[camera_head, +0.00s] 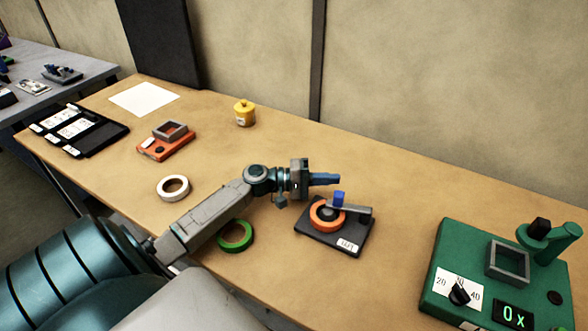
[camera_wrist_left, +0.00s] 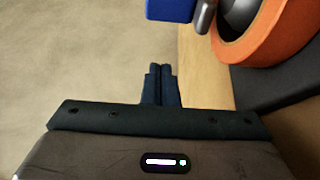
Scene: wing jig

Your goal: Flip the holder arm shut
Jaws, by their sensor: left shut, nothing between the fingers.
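The holder is a black base (camera_head: 318,243) with a white label, on the wooden table. An orange ring (camera_head: 320,220) sits on it around a dark hub. The grey holder arm (camera_head: 356,209) reaches over the ring from the right side, with a blue block (camera_head: 338,199) at its left end. I cannot tell whether it touches the ring. My left gripper (camera_head: 326,179) is shut and empty, just behind the blue block and apart from it. In the left wrist view the shut fingers (camera_wrist_left: 160,84) show below the blue block (camera_wrist_left: 170,9) and the orange ring (camera_wrist_left: 262,36). My right gripper is not in view.
A green tape roll (camera_head: 235,236) lies under my left arm, with a white roll (camera_head: 173,187) nearby. A green device (camera_head: 452,249) stands at the right. A yellow container (camera_head: 244,114), an orange device (camera_head: 156,150) and black trays (camera_head: 95,143) lie farther back. The table behind the holder is clear.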

